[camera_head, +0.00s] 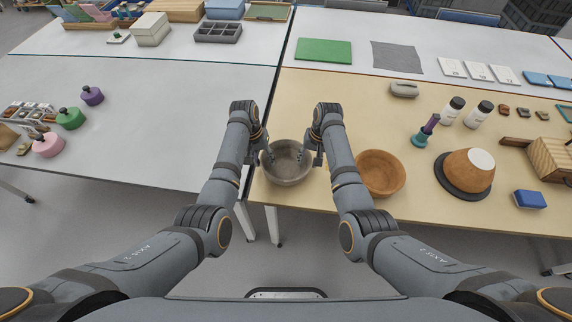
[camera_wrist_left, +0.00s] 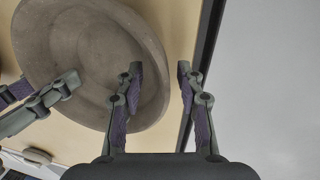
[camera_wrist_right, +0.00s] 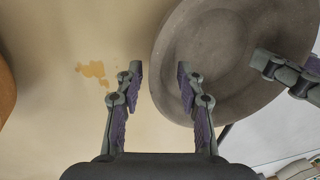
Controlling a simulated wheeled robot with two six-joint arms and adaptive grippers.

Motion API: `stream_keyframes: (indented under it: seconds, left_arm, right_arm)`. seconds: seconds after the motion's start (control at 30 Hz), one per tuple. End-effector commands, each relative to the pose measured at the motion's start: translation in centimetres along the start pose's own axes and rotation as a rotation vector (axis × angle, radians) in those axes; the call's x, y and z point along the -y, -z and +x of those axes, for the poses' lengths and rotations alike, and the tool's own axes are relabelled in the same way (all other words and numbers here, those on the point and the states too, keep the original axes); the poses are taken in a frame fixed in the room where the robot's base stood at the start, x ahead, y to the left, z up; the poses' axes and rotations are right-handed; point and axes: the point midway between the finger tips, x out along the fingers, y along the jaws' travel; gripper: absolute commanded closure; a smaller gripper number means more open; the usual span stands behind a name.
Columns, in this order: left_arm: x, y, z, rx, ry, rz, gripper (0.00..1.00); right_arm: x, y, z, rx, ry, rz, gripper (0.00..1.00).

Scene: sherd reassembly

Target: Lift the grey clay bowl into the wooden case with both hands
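The grey clay bowl (camera_head: 287,172) stands upright near the left front corner of the tan table; it also shows in the left wrist view (camera_wrist_left: 70,50) and right wrist view (camera_wrist_right: 220,50). My left gripper (camera_head: 267,154) is open at the bowl's left side, one finger over the bowl and the other outside its rim. My right gripper (camera_head: 309,156) is open at the right side, likewise straddling the rim. Neither visibly grips the wall. A slatted wooden box (camera_head: 551,160) is at the right edge; I cannot tell whether it is the wooden case.
An orange-brown bowl (camera_head: 380,174) stands close right of my right arm. Farther right are an upturned bowl (camera_head: 468,171) on a dark disc, white-bodied bottles (camera_head: 479,113) and a blue block (camera_head: 529,199). The tan table (camera_head: 330,95) is clear behind the grey bowl.

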Motion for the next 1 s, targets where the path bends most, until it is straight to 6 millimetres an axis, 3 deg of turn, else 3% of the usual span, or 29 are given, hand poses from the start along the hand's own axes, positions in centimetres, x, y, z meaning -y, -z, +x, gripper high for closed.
stream_keyframes:
  seconds: [0.03,0.3,0.33,1.0]
  left_arm:
    - [0.01,0.01,-0.01,0.0,0.0,0.0,0.62]
    - [0.02,0.01,-0.03,0.0,0.0,0.0,0.99]
    - [0.02,0.01,-0.04,0.0,0.0,0.0,1.0]
    - [-0.12,0.07,-0.74,-0.002,0.0,0.0,1.0]
  right_arm:
    - [-0.01,0.01,-0.02,0.0,0.0,0.0,0.62]
    - [-0.01,0.01,-0.03,0.0,0.0,0.0,0.98]
    - [-0.01,0.01,-0.03,0.0,0.0,0.0,1.0]
    - [0.11,0.06,-0.73,-0.002,0.0,0.001,1.0]
